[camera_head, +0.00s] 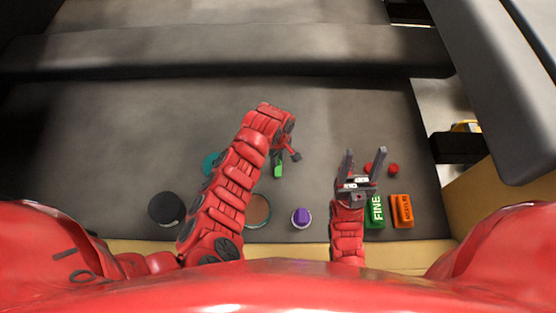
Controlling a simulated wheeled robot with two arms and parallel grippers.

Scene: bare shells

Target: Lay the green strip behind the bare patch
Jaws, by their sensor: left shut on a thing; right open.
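My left gripper (286,158) is shut on a small green strip (278,171), in the middle of the grey surface. Most of the strip's upper end is hidden by the gripper. My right gripper (364,160) is open and empty, fingers pointing away from me, to the right of the strip. I cannot pick out a bare patch for certain. A brown round disc (259,211) lies nearer to me than the strip, partly hidden by my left arm.
A black round lid (166,209), a purple-topped piece (301,217), a green "FINE" block (376,213) and an orange block (402,211) line the near edge. A teal piece (209,161) is half hidden by my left arm. Small red pieces (393,169) lie right. The far surface is clear.

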